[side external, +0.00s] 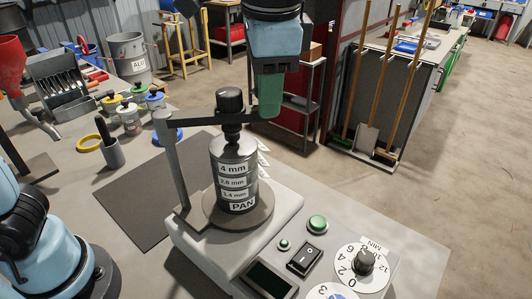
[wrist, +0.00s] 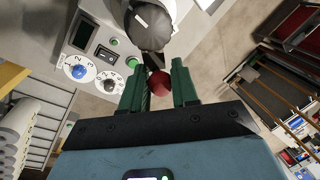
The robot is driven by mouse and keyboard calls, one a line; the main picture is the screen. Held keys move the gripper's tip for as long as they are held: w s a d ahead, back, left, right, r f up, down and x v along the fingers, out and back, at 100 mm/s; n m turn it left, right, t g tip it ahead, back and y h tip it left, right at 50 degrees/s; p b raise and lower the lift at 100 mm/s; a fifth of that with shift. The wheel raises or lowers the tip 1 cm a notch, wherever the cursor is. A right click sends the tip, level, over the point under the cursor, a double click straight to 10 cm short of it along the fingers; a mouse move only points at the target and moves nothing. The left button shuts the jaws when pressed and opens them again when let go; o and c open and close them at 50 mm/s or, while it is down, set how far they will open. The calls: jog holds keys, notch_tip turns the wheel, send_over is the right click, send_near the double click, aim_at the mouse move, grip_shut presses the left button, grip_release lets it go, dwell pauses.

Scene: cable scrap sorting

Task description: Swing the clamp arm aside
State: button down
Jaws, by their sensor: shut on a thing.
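The clamp arm (side external: 236,118) reaches from an upright grey post (side external: 178,165) across the top of the sieve stack (side external: 234,172). A black knob (side external: 230,100) stands on the arm above the middle of the stack. The sieves carry labels 4 mm, 2.8 mm, 1.4 mm and PAN. My gripper (side external: 268,112) points down at the arm's right end. In the wrist view, its green fingers (wrist: 157,80) are shut on a red ball knob (wrist: 158,84). The fingers hide this red knob in the side view.
The shaker base (side external: 285,212) has a green button (side external: 317,223), a black switch (side external: 305,258) and dials (side external: 362,264). Small jars (side external: 131,120) and a cup (side external: 110,150) stand at the left. A dark mat (side external: 130,205) lies left of the base.

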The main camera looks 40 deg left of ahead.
jog(key=shift+s+d, duration=0.1)
jog(key=shift+s+d+m, duration=0.3)
jog(key=shift+m, duration=0.1)
jog(key=s+m+h, duration=0.3)
jog(key=s+m, duration=1.4)
jog(key=s, duration=0.3)
jog(key=shift+a+m, duration=0.4)
jog(key=c, duration=0.9)
grip_release()
jog(key=shift+r, duration=0.1)
